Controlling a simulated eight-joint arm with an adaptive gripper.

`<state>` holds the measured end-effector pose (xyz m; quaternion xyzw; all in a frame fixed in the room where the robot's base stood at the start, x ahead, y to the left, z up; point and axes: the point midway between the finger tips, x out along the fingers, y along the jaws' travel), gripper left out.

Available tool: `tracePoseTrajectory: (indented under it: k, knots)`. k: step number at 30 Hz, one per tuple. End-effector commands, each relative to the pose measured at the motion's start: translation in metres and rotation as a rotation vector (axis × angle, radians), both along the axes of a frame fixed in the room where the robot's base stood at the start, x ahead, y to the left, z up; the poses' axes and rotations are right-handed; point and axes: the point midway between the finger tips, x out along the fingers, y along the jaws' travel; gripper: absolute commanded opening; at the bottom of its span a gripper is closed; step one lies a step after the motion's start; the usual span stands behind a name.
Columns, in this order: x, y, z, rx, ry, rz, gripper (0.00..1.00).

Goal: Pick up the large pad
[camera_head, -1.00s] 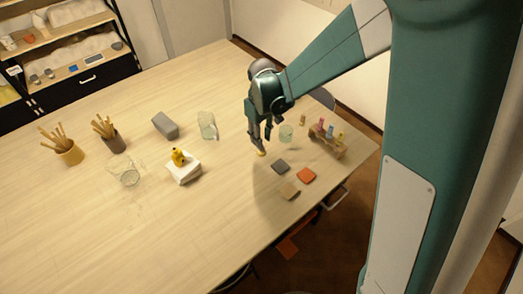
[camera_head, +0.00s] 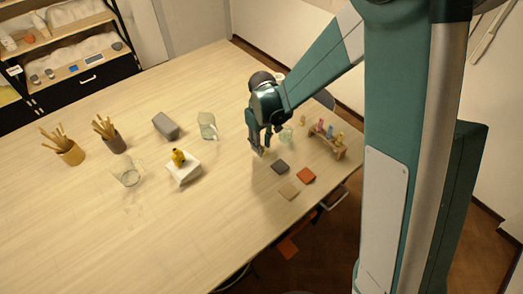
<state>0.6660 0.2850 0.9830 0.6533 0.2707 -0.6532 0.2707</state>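No single thing is clearly the large pad. Three flat square pieces lie on the table in front of my gripper: a dark grey one (camera_head: 280,167), an orange-red one (camera_head: 306,175) and a tan one (camera_head: 289,191). They look close to each other in size. My gripper (camera_head: 262,149) points down over the table, just behind and left of the dark grey piece. Its fingers are small and dark here, and I cannot tell their gap. A small yellowish thing shows at the fingertips, partly hidden; whether it is held is unclear.
Right of the gripper are a clear glass (camera_head: 286,133) and a small wooden rack (camera_head: 327,143) with coloured bottles. To its left stand a glass jug (camera_head: 207,126), a grey block (camera_head: 165,125) and a white block (camera_head: 184,173) bearing a yellow figure. The table's front left is clear.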

Motion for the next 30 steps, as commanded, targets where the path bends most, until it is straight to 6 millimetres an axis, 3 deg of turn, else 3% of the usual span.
tracePoseTrajectory:
  k: [7, 24, 30]
  knots:
    - [-0.0001, -0.0001, -0.0133, 0.000, 0.000, 0.000, 0.26]
    - [-0.0001, 0.0000, -0.0141, 0.000, 0.000, 0.000, 0.26]
    - [-0.0002, -0.0001, -0.0141, 0.000, 0.000, 0.000, 0.01]
